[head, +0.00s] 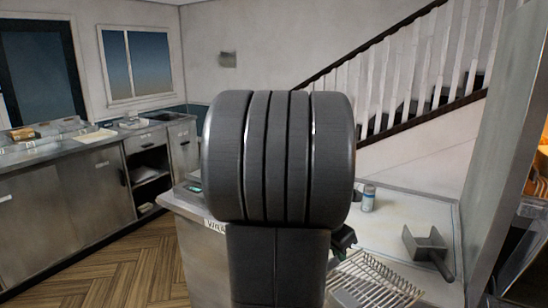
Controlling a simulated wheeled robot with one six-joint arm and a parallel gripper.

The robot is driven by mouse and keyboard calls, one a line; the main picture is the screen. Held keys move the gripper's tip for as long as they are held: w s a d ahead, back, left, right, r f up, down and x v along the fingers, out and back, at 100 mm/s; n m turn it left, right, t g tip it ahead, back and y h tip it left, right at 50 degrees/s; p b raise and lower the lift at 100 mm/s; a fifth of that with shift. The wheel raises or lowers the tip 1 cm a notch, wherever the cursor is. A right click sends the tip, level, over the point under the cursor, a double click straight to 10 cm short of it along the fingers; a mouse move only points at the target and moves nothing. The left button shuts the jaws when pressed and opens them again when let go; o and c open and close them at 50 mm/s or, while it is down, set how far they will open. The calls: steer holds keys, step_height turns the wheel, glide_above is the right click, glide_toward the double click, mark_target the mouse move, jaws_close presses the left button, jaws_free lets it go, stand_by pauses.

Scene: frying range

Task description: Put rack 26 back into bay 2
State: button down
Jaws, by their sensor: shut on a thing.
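A wire rack (378,283) shows at the bottom, right of my dark arm link, over the pale worktop. No number on it can be read, so I cannot tell by sight that it is rack 26. A small dark part of my gripper (343,241) shows at the rack's far left end, shut on the rack. My arm link hides the rest of the gripper and the rack's left side. I cannot tell whether the rack touches the worktop. I cannot make out bay 2.
On the worktop (405,212) stand a small can (368,198) and a dark-handled metal scoop (425,243). A tall metal panel (503,150) bounds it on the right. A steel counter (70,200) stands at left. Wooden floor (130,270) lies open between.

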steer(key=w+a+f+m+g+y, duration=0.1)
steer(key=w+a+f+m+g, duration=0.1)
steer(key=a+f+m, duration=0.3)
steer(key=w+a+f+m+g+y, duration=0.1)
steer(key=a+f+m, duration=0.4)
steer(key=f+m, duration=0.6)
steer(key=w+a+f+m+g+y, duration=0.1)
steer(key=w+a+f+m+g, duration=0.3)
steer(key=a+f+m, duration=0.2)
step_height(320, 180, down, 4)
steer(key=m, duration=0.2)
steer(key=shift+m+y, duration=0.4)
steer(key=shift+f, duration=0.1)
